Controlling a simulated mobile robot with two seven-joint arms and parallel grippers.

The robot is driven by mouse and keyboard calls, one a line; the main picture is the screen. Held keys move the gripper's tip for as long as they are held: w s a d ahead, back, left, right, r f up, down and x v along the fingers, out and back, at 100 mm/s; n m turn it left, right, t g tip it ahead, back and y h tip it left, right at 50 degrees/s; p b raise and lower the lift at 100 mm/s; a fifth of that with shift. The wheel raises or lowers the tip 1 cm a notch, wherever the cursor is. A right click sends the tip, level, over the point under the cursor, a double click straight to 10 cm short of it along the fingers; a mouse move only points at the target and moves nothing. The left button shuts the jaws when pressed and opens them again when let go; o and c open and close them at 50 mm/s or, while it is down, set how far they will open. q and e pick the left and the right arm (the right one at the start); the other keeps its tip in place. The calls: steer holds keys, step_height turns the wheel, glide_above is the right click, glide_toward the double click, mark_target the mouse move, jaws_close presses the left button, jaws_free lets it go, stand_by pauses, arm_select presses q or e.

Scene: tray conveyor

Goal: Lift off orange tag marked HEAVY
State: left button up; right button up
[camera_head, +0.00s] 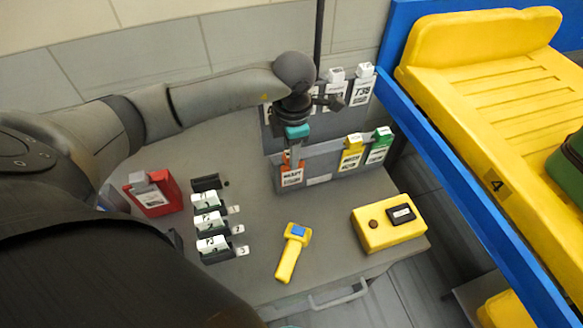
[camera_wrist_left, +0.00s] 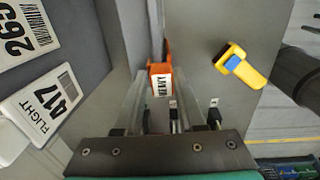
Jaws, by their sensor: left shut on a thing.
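The orange tag marked HEAVY (camera_head: 291,179) is at the left end of the lower row of the grey tag rack (camera_head: 319,180). My left gripper (camera_head: 293,157) points down at it from above and is shut on its top. In the left wrist view the orange tag (camera_wrist_left: 160,84) sits between the two fingers, with its HEAVY label showing. I cannot tell whether its top still touches the rack's hook. My right gripper is not in view.
A yellow tag (camera_head: 351,157) and a green tag (camera_head: 379,150) hang further right; white tags (camera_head: 361,87) hang above. On the desk are a red box (camera_head: 153,197), several numbered holders (camera_head: 209,224), a yellow scanner (camera_head: 290,257) and a yellow button box (camera_head: 385,229). A blue-framed conveyor (camera_head: 455,165) carries a yellow tray (camera_head: 480,75).

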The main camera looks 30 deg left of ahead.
arm_select(q)
jaws_close()
steer(key=shift+r, duration=0.1)
stand_by(0.3)
step_height(320, 180, up, 7)
steer(key=shift+s+d+r, duration=0.1)
steer(key=shift+d+r, duration=0.05)
steer(key=s+d, duration=0.9)
steer(key=d, duration=0.1)
steer(key=shift+d+f+b, duration=0.25)
steer(key=shift+d+b, duration=0.1)
steer(key=shift+b, duration=0.05)
steer(key=shift+s, duration=0.1)
step_height(320, 180, up, 6)
steer(key=p, duration=0.4)
steer(key=shift+r, duration=0.25)
steer(key=shift+a, duration=0.1)
